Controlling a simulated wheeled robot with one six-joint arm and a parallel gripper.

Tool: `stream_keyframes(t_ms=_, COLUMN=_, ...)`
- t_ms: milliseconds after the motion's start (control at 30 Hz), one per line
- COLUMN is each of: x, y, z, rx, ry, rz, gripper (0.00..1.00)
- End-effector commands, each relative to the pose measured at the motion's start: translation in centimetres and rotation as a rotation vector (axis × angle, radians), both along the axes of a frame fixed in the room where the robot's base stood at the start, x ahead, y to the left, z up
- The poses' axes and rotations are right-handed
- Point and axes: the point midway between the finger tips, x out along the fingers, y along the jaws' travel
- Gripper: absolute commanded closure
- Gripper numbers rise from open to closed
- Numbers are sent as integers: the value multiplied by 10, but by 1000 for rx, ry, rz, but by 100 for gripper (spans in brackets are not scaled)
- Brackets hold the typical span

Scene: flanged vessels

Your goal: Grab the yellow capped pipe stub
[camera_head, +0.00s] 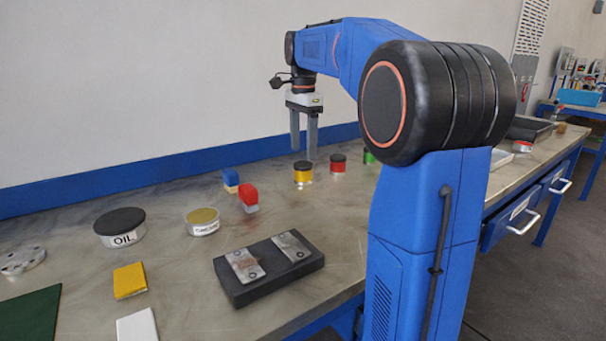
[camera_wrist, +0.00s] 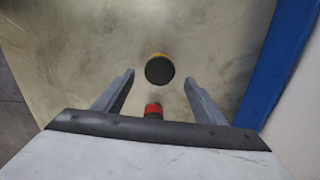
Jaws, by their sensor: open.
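The yellow capped pipe stub (camera_head: 303,174) stands upright on the workbench, with a black cap and a yellow band. In the wrist view its round black top (camera_wrist: 159,70) shows with a thin yellow rim, ahead of the fingertips and roughly midway between their lines. My gripper (camera_head: 304,158) is open and empty, pointing down above the bench near the stub. In the wrist view the two fingers (camera_wrist: 159,76) are spread apart. No contact with the stub is visible.
A red capped stub (camera_head: 338,163) stands to the right, and a green one (camera_head: 369,158) is partly behind my arm. A wall runs behind.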

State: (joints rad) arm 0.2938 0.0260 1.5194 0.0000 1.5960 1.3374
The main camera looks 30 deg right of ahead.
Motion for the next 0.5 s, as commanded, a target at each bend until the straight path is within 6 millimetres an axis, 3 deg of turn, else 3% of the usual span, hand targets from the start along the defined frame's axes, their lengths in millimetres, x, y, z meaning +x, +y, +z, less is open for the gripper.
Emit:
stream_keyframes(t_ms=267, x=0, y=0, z=-19, rx=0, ry=1, rz=0, gripper=35)
stream_keyframes(t_ms=500, x=-1, y=1, z=-50, rx=0, ry=2, rz=0, gripper=35)
